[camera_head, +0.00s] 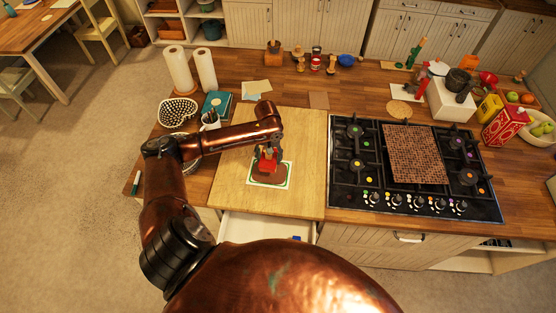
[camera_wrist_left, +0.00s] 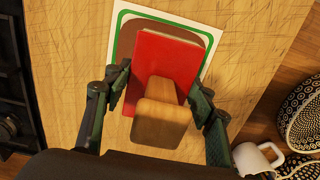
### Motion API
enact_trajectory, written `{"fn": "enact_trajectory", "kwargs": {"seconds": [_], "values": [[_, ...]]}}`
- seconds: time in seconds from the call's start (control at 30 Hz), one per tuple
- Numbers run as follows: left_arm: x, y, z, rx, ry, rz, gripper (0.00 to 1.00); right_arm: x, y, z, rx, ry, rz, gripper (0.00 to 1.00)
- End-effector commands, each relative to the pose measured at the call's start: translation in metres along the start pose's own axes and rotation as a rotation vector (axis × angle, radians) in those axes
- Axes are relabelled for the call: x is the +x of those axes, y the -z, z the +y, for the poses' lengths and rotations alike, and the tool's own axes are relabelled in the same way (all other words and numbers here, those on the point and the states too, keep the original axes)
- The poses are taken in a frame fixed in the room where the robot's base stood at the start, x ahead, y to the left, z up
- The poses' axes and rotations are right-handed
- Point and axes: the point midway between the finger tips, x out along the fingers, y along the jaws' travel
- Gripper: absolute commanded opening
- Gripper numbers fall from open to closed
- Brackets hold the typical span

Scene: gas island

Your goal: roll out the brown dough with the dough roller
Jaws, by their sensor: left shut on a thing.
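The dough roller (camera_head: 266,164) is a red piece with a wooden handle. In the left wrist view the dough roller (camera_wrist_left: 165,65) lies between my left gripper's fingers, its handle toward the camera. My left gripper (camera_wrist_left: 160,88) is shut on its red part, one finger on each side; in the head view my left gripper (camera_head: 267,153) is above the mat. The brown dough (camera_head: 270,179) is flat on a white mat with a green border (camera_head: 291,166). The roller partly hides the dough; I cannot tell whether they touch. My right gripper is not in view.
The mat lies on a light wooden board (camera_head: 300,130). The gas hob (camera_head: 345,195) is to the right. A patterned bowl (camera_head: 177,112), a white cup (camera_wrist_left: 255,157) and a blue-green book (camera_head: 217,104) stand to the left. An open drawer (camera_head: 265,228) juts out below the board.

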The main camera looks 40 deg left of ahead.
Motion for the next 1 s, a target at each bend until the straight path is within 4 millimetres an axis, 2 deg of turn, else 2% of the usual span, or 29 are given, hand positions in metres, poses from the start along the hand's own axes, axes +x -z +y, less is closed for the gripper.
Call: {"fn": "enact_trajectory", "kwargs": {"seconds": [0.43, 0.67, 1.0], "values": [[-0.001, 0.001, -0.001, -0.001, -0.001, 0.001, 0.17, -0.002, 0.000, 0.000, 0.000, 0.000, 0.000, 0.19], [-0.003, 0.001, -0.001, -0.002, 0.000, 0.000, 0.17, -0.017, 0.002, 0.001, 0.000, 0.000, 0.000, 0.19], [0.034, 0.001, 0.000, -0.002, -0.001, 0.000, 0.17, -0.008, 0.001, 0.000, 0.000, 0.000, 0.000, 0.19]]}}
